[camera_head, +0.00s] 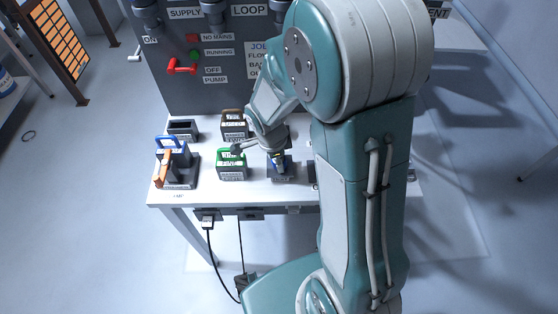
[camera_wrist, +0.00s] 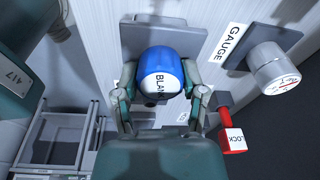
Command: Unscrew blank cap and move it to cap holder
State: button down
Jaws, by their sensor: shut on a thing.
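The blank cap (camera_wrist: 162,82) is a rounded blue and white piece with black lettering that starts "BLA", seen in the middle of the wrist view. My gripper (camera_wrist: 161,92) is shut on it, one finger on each side. Behind the cap is a grey square plate (camera_wrist: 198,40); I cannot tell whether the cap touches it. In the head view my gripper (camera_head: 279,160) is low over the white table, at a small dark block (camera_head: 283,176) with some blue showing. My gripper hides most of the cap there.
A green-handled block (camera_head: 231,165) stands just left of my gripper.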

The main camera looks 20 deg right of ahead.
jog(key=shift+s+n, duration=0.1)
jog(key=shift+n, duration=1.9)
jog(key=shift+n, duration=0.7)
jog(key=shift+r, duration=0.2)
jog(key=shift+a+r, duration=0.15)
jog(key=shift+r, duration=1)
jog(key=shift+a+r, duration=0.15)
jog(key=shift+r, duration=0.95)
